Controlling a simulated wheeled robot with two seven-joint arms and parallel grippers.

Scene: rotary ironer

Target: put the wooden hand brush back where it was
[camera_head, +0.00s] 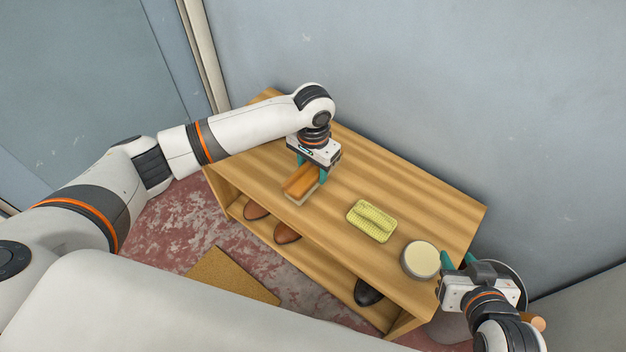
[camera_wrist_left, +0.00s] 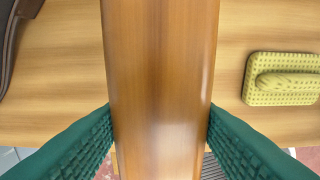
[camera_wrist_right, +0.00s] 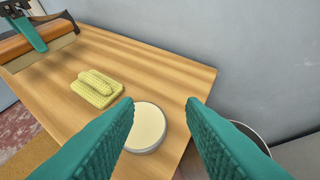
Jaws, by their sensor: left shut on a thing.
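The wooden hand brush (camera_head: 301,180) is an orange-brown block with a pale bristle edge below, at the front edge of the wooden bench top. My left gripper (camera_head: 308,172) points down with its teal fingers shut on both sides of the brush. In the left wrist view the brush (camera_wrist_left: 160,90) fills the middle between the fingers. In the right wrist view its pale lower edge (camera_wrist_right: 42,55) is at or just above the bench; I cannot tell whether it touches. My right gripper (camera_head: 458,262) is open and empty beside the bench's right end.
A yellow dimpled pad with a raised grip (camera_head: 371,221) and a round cream-topped tin (camera_head: 420,260) stand on the bench top (camera_head: 400,190). Shoes (camera_head: 287,233) sit on the shelf below. A bucket (camera_head: 512,275) is at the right end. A wall runs behind.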

